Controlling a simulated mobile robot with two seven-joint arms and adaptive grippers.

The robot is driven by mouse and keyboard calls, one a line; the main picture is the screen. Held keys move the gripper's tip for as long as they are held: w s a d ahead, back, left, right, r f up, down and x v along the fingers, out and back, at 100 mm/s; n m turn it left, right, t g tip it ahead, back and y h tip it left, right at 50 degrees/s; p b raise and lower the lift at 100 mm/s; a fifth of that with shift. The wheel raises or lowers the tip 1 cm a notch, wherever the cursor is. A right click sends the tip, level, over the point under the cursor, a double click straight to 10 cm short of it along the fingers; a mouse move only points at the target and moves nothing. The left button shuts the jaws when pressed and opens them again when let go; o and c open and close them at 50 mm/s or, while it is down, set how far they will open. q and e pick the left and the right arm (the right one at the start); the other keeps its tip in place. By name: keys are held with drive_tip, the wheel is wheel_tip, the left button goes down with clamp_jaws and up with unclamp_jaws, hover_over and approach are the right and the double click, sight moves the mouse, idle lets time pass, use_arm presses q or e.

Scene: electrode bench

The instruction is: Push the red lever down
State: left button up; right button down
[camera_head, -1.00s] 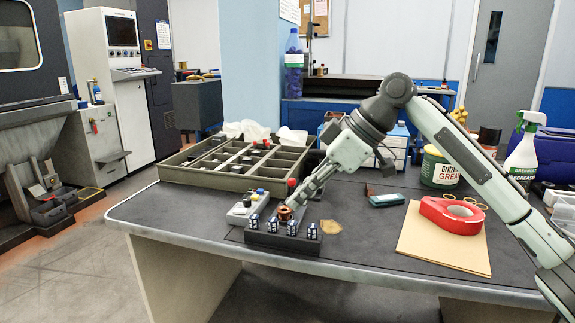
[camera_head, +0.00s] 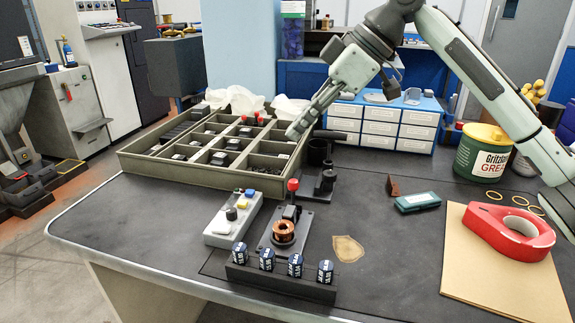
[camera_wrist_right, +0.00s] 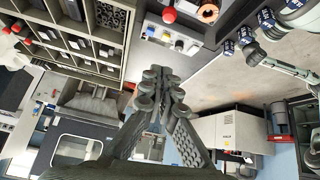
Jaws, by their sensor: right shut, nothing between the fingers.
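The red lever (camera_head: 293,186) is a red ball knob on a short dark stem, standing about upright on a small grey fixture with a copper coil (camera_head: 284,231) at its front. In the right wrist view the red knob (camera_wrist_right: 169,15) is at the top, left of the coil (camera_wrist_right: 208,11). My right gripper (camera_head: 292,133) is shut and empty. It hangs in the air above and behind the lever, near the tray's right corner, apart from the knob. Its closed fingertips (camera_wrist_right: 160,75) fill the middle of the wrist view.
A dark block with several blue-labelled cylinders (camera_head: 295,266) stands in front of the coil. A grey button box (camera_head: 222,226) is left of it. The compartment tray (camera_head: 150,164) is behind, and a black stand (camera_head: 327,183) is behind right.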

hover_over(293, 197)
drive_tip(key=f, duration=0.6)
drive_tip(key=a+f, duration=0.1)
drive_tip(key=f, duration=0.2)
drive_tip(key=shift+w+f, duration=0.1)
drive_tip(key=shift+w, duration=0.1)
use_arm(q)
drive_tip(key=shift+a, duration=0.15)
drive_tip(key=shift+s, duration=0.1)
use_arm(e)
drive_tip(key=shift+w, duration=0.1)
